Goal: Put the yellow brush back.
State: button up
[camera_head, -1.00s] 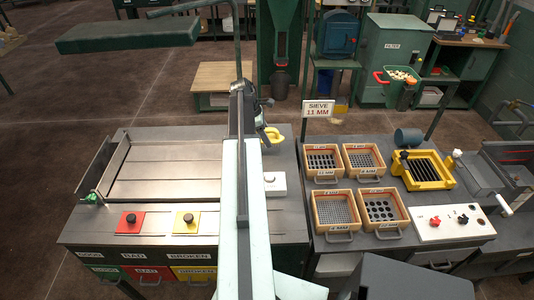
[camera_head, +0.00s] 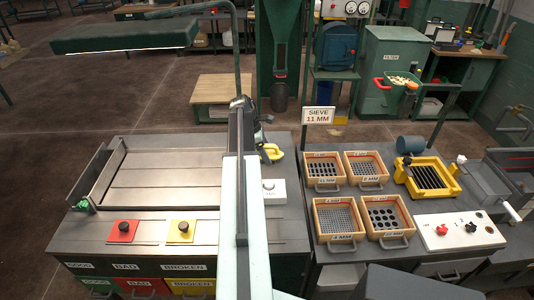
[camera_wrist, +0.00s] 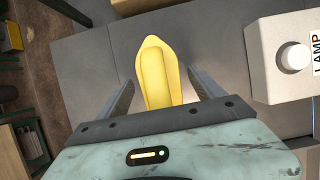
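The yellow brush (camera_head: 271,153) is at my gripper (camera_head: 265,145), over the back right part of the left workbench, behind the white lamp box (camera_head: 273,192). In the wrist view the yellow brush (camera_wrist: 163,75) lies between the two dark fingers of my gripper (camera_wrist: 162,80) and reaches beyond their tips. Slim gaps show beside its visible part, but it moves along with my gripper, so it appears held. The contact and the brush's underside are hidden. The lamp box also shows at the right of the wrist view (camera_wrist: 285,55).
The right bench holds several wooden-framed sieves (camera_head: 344,217), a yellow rack (camera_head: 428,177) and a white control panel (camera_head: 458,230). A sieve sign (camera_head: 318,114) stands behind.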

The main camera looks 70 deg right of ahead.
jog(key=shift+r, duration=0.1)
jog(key=p+v, duration=1.1)
jog(key=v, duration=0.1)
jog(key=shift+r+p, duration=0.15)
jog(key=shift+p, duration=0.15)
jog(key=shift+w+a, duration=0.15)
jog(key=w+a+f+m+t, duration=0.1)
jog(key=w+a, duration=1.1)
jog(key=a, duration=0.3)
jog(key=w+a+f+m+t, duration=0.1)
jog(key=w+a+t, duration=0.1)
jog(key=w+a, duration=1.1)
jog(key=w+a+m+t+y, duration=0.1)
jog(key=w+a+m, duration=0.1)
jog(key=a, duration=3.6)
jog(key=shift+w+y, duration=0.2)
jog(key=shift+y, duration=0.1)
